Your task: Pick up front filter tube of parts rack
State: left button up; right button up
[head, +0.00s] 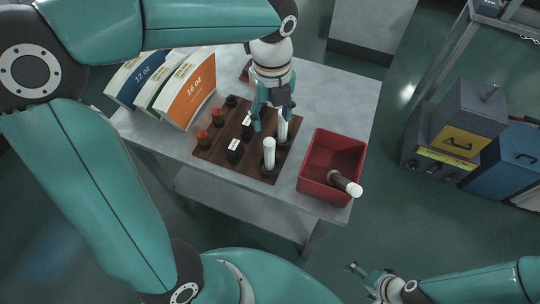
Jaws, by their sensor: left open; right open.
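The brown parts rack (215,154) lies on the grey table. Two white filter tubes stand upright in it: the nearer one (268,153) is fully visible, and the farther one (283,130) is partly covered by my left gripper. My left gripper (272,122) is open and points down over the rack, with one finger close beside the farther tube. I cannot tell whether it touches that tube. Its fingers are apart from the nearer tube. My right gripper (354,270) is open and empty, low in front of the table.
A red bin (318,151) right of the rack holds a white tube with a dark end (345,183), leaning over its rim. Black and reddish parts stand on the rack's left. Boxes marked 12 oz (140,76) and 16 oz (188,98) stand behind left.

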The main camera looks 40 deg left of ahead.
aim_at(269, 141)
pick_arm(q)
notch_tip(269, 141, down, 2)
jog(key=shift+f, duration=0.25)
jog(key=f, duration=0.2)
jog(key=s+f, duration=0.1)
jog(key=f, duration=0.1)
jog(key=shift+f, duration=0.55)
grip_shut()
